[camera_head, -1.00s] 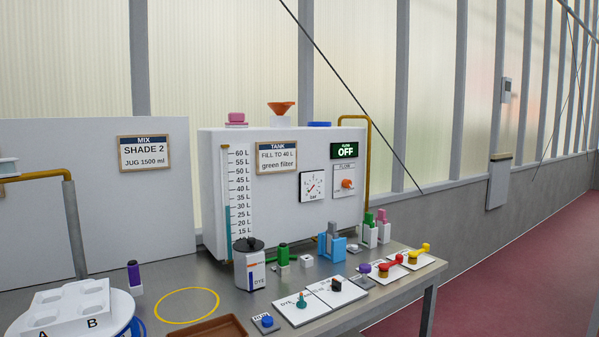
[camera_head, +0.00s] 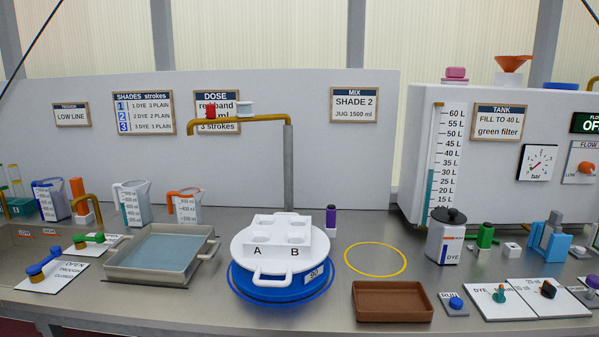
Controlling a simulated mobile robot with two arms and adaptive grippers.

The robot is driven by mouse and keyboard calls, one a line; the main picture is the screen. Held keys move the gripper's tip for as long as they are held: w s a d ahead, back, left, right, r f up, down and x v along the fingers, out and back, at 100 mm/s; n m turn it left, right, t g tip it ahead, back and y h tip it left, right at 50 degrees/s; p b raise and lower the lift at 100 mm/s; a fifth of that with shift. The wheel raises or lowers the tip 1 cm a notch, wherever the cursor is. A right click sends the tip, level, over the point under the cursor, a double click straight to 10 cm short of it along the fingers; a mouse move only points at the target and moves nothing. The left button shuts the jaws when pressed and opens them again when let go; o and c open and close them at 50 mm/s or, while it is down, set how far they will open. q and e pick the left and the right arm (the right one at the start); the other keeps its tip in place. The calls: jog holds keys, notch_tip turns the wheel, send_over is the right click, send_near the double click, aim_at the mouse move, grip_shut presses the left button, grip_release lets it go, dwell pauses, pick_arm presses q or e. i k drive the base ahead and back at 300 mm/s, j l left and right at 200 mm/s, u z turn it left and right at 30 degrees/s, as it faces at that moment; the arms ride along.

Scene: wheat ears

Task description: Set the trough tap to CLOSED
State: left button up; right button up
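The trough tap (camera_head: 45,262) is a blue lever on a white plate (camera_head: 56,279) at the far left of the bench. The plate bears the words OPEN, TROUGH and CLOSED. The lever lies slanted, from lower left to upper right; I cannot tell for certain which word it is set to. The grey trough (camera_head: 40,238) lies behind it, partly cut off by the left edge. A second tap with a green lever (camera_head: 88,239) stands just behind. Neither of my grippers is in view.
A grey tray (camera_head: 195,262) of bluish liquid stands right of the taps. Farther right are a white holder marked A and B (camera_head: 280,235) on a blue base (camera_head: 282,287), and a brown tray (camera_head: 392,301). Measuring jugs (camera_head: 133,203) stand behind. Bench inside the yellow ring (camera_head: 375,258) is clear.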

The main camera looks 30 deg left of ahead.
aim_at(56, 251)
jog(key=u, duration=2.5)
jog(key=i+j, duration=0.2)
jog(key=i+j+z, duration=0.1)
jog(key=j, duration=0.35)
jog(key=i+j, duration=0.3)
jog(key=i+j+z, duration=0.1)
jog(key=j, duration=0.25)
jog(key=i+j, duration=0.3)
jog(key=i+j+z, duration=0.1)
jog(key=j, duration=0.3)
jog(key=i+j, duration=0.25)
jog(key=j+z, duration=0.05)
jog(key=j, duration=0.05)
